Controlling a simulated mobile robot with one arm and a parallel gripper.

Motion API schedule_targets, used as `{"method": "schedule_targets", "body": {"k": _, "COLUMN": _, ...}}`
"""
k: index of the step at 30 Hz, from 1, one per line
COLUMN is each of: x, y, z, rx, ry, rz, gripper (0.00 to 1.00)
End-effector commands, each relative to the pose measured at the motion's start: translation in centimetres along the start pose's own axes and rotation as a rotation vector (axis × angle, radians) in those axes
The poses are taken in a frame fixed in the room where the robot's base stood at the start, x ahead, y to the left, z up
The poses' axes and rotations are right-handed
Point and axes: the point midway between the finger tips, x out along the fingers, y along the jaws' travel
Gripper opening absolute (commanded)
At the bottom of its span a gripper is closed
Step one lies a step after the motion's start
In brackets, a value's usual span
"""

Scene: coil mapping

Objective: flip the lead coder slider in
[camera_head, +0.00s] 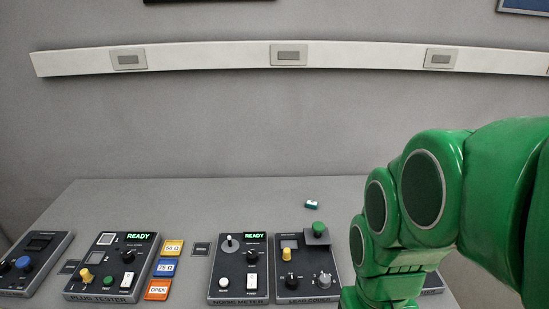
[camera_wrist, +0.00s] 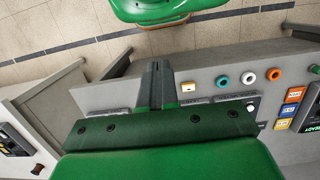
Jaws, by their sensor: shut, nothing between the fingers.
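The lead coder (camera_head: 308,268) is a dark panel on the bench, right of centre in the head view, its front label partly readable. It carries a green knob (camera_head: 319,229) on a small plate at its top right, a grey screen, a yellow knob, a black knob and a silver knob. I cannot tell which part is the slider. My gripper (camera_wrist: 157,68) shows in the wrist view, its fingers together and empty, over the bench's front edge. In the head view my green arm hides the gripper and the bench right of the lead coder.
The noise meter (camera_head: 239,266) stands left of the lead coder, then coloured cards (camera_head: 164,267) and the plug tester (camera_head: 113,267). A small green block (camera_head: 312,204) lies behind the lead coder. Coloured rings (camera_wrist: 248,77) line the bench front. The rear bench is mostly clear.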

Motion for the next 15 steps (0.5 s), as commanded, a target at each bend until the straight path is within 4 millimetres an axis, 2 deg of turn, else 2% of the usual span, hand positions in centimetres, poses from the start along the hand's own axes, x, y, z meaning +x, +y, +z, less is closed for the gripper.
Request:
{"method": "schedule_targets", "body": {"k": 7, "x": -0.4, "y": -0.1, "z": -1.1, "rx": -0.035, "ry": -0.005, "rz": 0.008, "gripper": 0.0}}
{"method": "schedule_targets", "body": {"k": 15, "x": -1.8, "y": -0.4, "z": -4.9, "rx": -0.158, "ry": -0.017, "rz": 0.039, "gripper": 0.0}}
